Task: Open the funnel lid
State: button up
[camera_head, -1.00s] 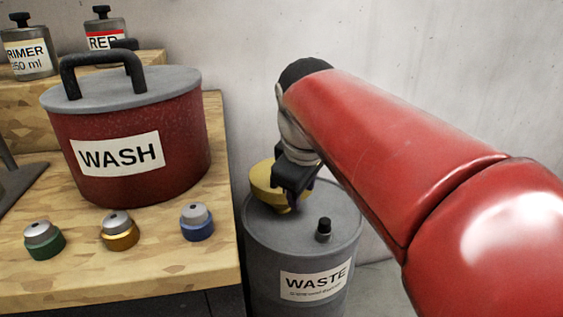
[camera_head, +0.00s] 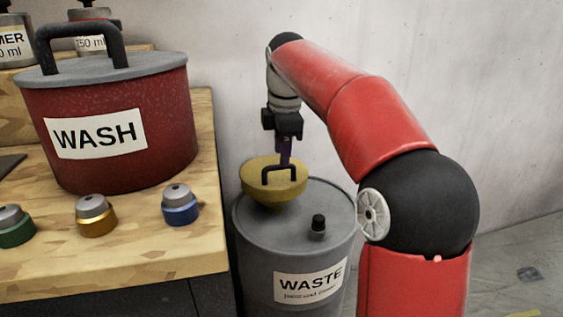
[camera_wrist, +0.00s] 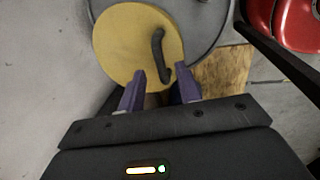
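The funnel lid (camera_head: 262,181) is a round yellow disc with a dark bar handle (camera_head: 279,173). It sits on top of the grey WASTE drum (camera_head: 335,215) and looks shut. My gripper (camera_head: 285,162) points down right above the handle. In the wrist view, the lid (camera_wrist: 115,48) lies ahead with its dark handle (camera_wrist: 158,48) standing out. The two purple fingers of my gripper (camera_wrist: 160,70) are apart, one on each side of the handle's near end. Whether they touch the handle is not clear.
A small black-capped fitting (camera_head: 318,224) stands on the drum top. The wooden bench (camera_head: 150,247) on the left holds a red WASH pot (camera_head: 165,125) and green, yellow and blue small caps. A bare wall (camera_head: 420,60) rises behind; floor is open at right.

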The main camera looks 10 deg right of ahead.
jog(key=shift+w+f, duration=0.15)
jog(key=shift+f, duration=0.55)
jog(key=shift+w+f, duration=0.15)
jog(key=shift+f, duration=0.5)
grip_shut()
